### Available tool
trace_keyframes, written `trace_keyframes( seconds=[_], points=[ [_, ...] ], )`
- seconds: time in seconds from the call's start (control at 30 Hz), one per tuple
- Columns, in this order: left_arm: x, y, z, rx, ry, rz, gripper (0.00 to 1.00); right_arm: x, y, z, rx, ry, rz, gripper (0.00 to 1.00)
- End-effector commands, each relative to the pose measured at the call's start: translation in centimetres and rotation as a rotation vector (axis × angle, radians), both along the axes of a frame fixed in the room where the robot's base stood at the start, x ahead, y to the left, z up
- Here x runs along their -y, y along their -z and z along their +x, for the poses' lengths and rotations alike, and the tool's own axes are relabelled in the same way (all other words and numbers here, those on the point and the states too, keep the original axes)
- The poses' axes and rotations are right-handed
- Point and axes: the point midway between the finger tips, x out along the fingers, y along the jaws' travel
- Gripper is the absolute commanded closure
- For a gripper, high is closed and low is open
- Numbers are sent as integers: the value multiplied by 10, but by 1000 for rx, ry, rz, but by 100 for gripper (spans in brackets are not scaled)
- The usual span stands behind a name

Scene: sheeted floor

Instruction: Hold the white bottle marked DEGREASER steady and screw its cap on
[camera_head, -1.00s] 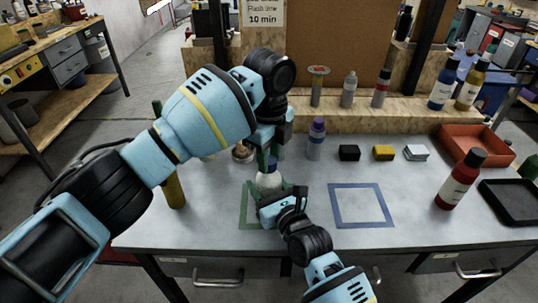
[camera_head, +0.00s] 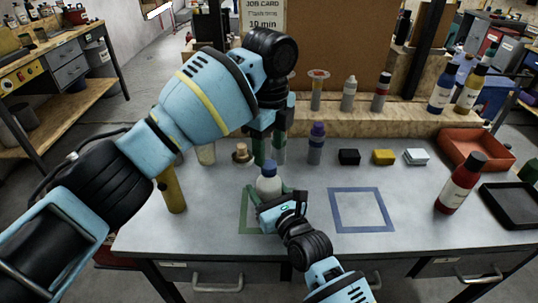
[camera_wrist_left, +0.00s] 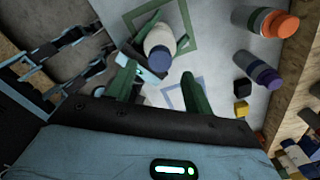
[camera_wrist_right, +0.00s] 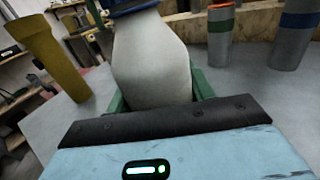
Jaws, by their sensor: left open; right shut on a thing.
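The white bottle (camera_head: 268,185) stands upright within the green square outline on the grey bench; the DEGREASER marking is not readable here. My right gripper (camera_head: 270,198) is shut on its body, and in the right wrist view the bottle (camera_wrist_right: 152,62) sits between the green fingers. The blue cap (camera_head: 269,168) sits on top of the bottle and also shows in the left wrist view (camera_wrist_left: 159,59). I cannot tell how tight it is. My left gripper (camera_head: 268,148) is open and empty above the cap, fingers pointing down, apart from it.
A blue square outline (camera_head: 362,209) on the bench is empty. A purple-capped bottle (camera_head: 316,147), small black, yellow and white blocks, a red bottle (camera_head: 459,184), an orange bin (camera_head: 478,148) and a black tray stand right. A mustard cylinder (camera_head: 172,192) stands left, near my left arm.

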Motion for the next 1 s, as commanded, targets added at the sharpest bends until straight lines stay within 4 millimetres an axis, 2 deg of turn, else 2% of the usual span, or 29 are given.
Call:
trace_keyframes(
  seconds=[0.27,0.3,0.47,0.67,1.0],
  points=[
    [0,-3,0,-2,0,0,48,0,1,0,-2,0,-1,100],
    [0,-3,0,-2,0,0,52,0,1,0,-2,0,-1,100],
    [0,-5,0,-1,-42,1,52,0,1,0,-2,0,-1,100],
    [0,-11,0,3,-263,0,52,0,1,0,-2,0,-1,100],
    [1,-25,0,5,-805,-1,52,0,1,0,-2,0,-1,100]
  ],
)
